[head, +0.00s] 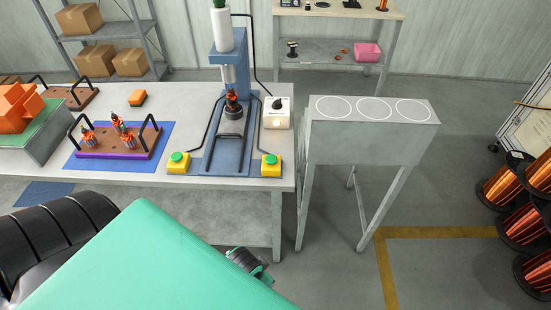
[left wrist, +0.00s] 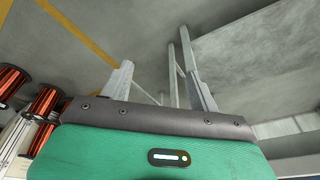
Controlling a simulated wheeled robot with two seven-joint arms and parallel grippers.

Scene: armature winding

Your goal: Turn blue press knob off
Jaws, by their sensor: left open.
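The blue press (head: 229,62) stands on the workbench, with a wound armature (head: 232,100) under its ram. A white control box (head: 276,120) sits at its right, with a black knob (head: 278,103) on top and a small pale button on its front. The knob looks turned at a slant; its exact setting is too small to read. My left gripper (left wrist: 162,86) is open and empty in the left wrist view, with its fingers apart over the floor. It is away from the knob. My right gripper is not in view.
Green buttons on yellow boxes (head: 178,163) (head: 271,166) flank the press. A fixture with several armatures (head: 118,140) lies at left. A grey stand (head: 365,140) with three white circles is right of the bench. Copper spools (head: 525,220) stand far right.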

